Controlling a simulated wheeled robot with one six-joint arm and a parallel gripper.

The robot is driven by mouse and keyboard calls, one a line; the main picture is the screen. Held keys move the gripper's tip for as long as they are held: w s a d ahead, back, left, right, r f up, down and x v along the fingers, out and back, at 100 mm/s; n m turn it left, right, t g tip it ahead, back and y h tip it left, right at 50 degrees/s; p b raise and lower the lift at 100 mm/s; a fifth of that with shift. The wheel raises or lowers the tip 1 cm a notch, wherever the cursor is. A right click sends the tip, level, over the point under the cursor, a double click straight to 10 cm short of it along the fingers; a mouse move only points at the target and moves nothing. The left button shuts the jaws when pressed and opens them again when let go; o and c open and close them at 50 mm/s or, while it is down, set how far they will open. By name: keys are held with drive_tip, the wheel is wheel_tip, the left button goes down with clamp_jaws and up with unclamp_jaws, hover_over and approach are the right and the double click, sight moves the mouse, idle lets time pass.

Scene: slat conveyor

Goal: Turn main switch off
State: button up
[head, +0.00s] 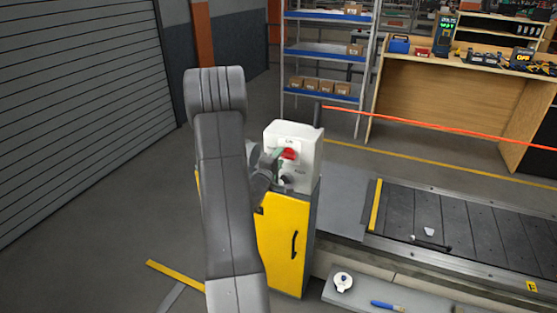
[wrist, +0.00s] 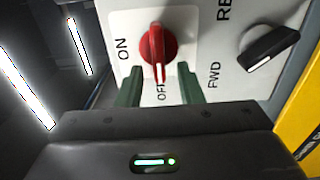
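The main switch is a red rotary knob (wrist: 157,45) on a white control box, and it also shows in the head view (head: 289,153). In the wrist view its white pointer line points down at the OFF label; the ON label is to its left. My gripper (wrist: 159,84) has two green fingers, set apart with a gap between them. The fingertips are just below the knob, one on each side of its lower end. I see no clear contact. In the head view my gripper (head: 277,155) is at the box's front, partly hidden by my arm.
A black selector knob (wrist: 268,48) with FWD and REV labels sits beside the switch. The white box (head: 305,138) stands on a yellow cabinet (head: 285,235). The slat conveyor (head: 460,235) runs right. A grey shutter (head: 75,100) is left, with open floor before it.

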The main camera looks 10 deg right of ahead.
drive_tip(key=b+v, duration=0.2)
drive_tip(key=v, duration=1.1)
drive_tip(key=shift+s+a+b, duration=0.25)
drive_tip(key=shift+s+b, duration=0.05)
drive_tip(key=shift+s, duration=0.05)
drive_tip(key=p+x, duration=0.2)
drive_tip(key=x, duration=1.2)
drive_tip(key=shift+s+a, duration=0.1)
